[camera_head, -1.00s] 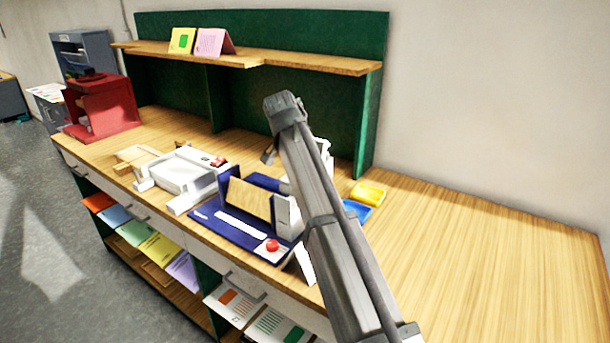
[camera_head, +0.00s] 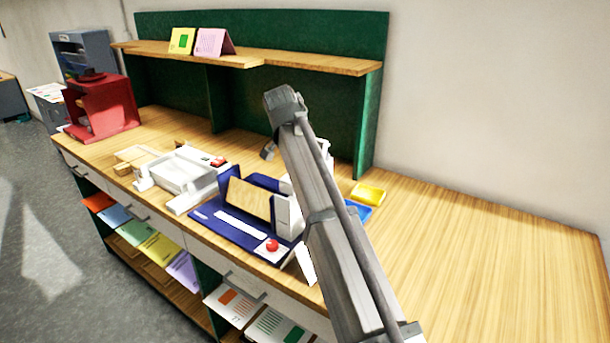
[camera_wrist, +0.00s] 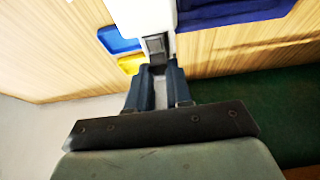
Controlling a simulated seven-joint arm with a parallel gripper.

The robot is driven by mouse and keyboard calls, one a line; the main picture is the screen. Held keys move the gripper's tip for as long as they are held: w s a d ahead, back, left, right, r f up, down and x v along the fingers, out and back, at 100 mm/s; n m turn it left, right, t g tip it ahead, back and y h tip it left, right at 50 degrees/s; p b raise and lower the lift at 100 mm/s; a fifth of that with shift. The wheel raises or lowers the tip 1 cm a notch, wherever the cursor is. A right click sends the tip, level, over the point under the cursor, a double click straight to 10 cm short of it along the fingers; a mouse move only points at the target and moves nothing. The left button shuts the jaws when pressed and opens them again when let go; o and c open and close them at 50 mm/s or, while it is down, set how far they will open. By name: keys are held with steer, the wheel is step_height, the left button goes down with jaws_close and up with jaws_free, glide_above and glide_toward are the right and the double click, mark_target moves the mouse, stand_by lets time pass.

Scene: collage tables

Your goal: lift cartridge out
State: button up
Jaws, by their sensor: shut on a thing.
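A navy machine (camera_head: 225,229) with a tilted wood-faced panel, a white side block and a red button stands on the bench left of my arm. In the wrist view a white housing (camera_wrist: 140,17) stands beside a navy part (camera_wrist: 235,12). My gripper (camera_wrist: 158,72) is shut on a dark grey piece (camera_wrist: 155,47) at the near end of the white housing, seemingly the cartridge. Whether this piece is still seated or clear of the housing I cannot tell. In the head view my arm hides the gripper and the cartridge.
A blue tray (camera_head: 357,211) and a yellow tray (camera_head: 368,193) lie right of my arm. A white device (camera_head: 183,172) and a red stand (camera_head: 103,108) are to the left. A green back panel with a shelf (camera_head: 320,62) rises behind. The bench's right side is clear.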

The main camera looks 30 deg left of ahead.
steer(key=shift+r, duration=2.4)
